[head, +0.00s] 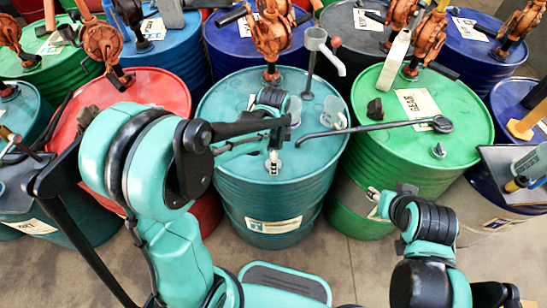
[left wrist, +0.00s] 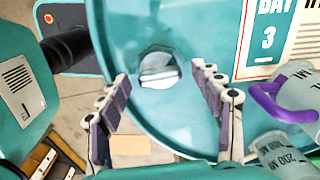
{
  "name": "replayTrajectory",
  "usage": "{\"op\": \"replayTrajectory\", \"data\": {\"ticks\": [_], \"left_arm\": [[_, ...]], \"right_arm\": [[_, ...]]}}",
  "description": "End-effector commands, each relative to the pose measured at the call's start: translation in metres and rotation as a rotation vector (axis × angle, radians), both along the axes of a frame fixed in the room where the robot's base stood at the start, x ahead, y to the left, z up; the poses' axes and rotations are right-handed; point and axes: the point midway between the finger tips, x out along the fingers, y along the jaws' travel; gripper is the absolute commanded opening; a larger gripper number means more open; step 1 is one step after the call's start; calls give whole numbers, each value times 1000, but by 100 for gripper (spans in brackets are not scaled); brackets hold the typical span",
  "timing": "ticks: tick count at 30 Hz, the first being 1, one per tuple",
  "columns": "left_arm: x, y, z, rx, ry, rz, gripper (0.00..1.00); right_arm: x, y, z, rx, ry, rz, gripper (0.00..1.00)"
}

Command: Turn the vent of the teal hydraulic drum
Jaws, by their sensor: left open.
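The teal drum (head: 275,200) stands upright in the middle of the head view, with a white label on its front. In the left wrist view its vent (left wrist: 158,68) is a pale round cap with a raised bar, set in the teal lid. My left gripper (left wrist: 160,76) is open and empty, its two fingers on either side of the vent in that view and apart from it. In the head view my left gripper (head: 273,161) is small, over the front part of the lid. My right gripper (head: 374,200) hangs in front of the green drum; its fingers are too small to judge.
A green drum (head: 385,190) stands close on the right and a red drum (head: 150,90) on the left. Clear jugs (head: 335,113) and a long dark rod (head: 370,128) are at the teal lid's right. An orange pump (head: 272,35) rises behind. Bare floor shows in front.

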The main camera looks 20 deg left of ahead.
Motion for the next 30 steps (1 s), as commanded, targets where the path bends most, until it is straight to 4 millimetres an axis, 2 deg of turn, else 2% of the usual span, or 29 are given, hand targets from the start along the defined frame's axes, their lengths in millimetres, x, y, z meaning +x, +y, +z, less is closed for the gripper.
{"op": "replayTrajectory", "data": {"ticks": [2,7,8,20,30], "left_arm": [[0,0,0,0,0,0,63],[0,0,0,0,0,0,18],[0,0,0,0,0,0,16],[0,0,0,0,0,53,16],[0,0,0,0,1,298,16]], "right_arm": [[0,0,0,0,0,0,40],[0,0,0,0,0,0,40],[0,0,0,0,0,0,40],[0,0,0,0,0,0,40],[0,0,0,0,0,0,40]]}}
